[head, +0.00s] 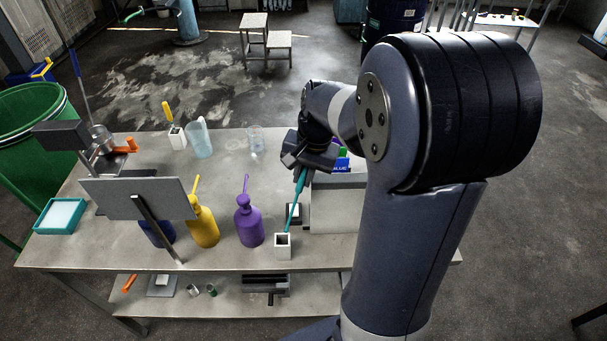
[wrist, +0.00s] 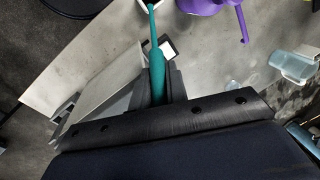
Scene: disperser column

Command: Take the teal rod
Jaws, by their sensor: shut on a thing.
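The teal rod (head: 297,195) slants down from my gripper (head: 304,168) in the head view. My gripper is shut on its thicker upper part. In the wrist view the rod (wrist: 157,62) stands between the two dark fingers (wrist: 157,92), and its thin end reaches the top edge. In the head view its lower tip shows close to the top of a small white square holder (head: 283,248) near the table's front edge. I cannot tell whether the tip is inside the holder or just above or behind it.
A purple bottle (head: 249,224) and a yellow bottle (head: 203,228) stand left of the holder. A grey box (head: 338,210) is close on the right. A grey panel (head: 135,198) stands farther left. Clear cups and another white holder (head: 178,138) are at the back.

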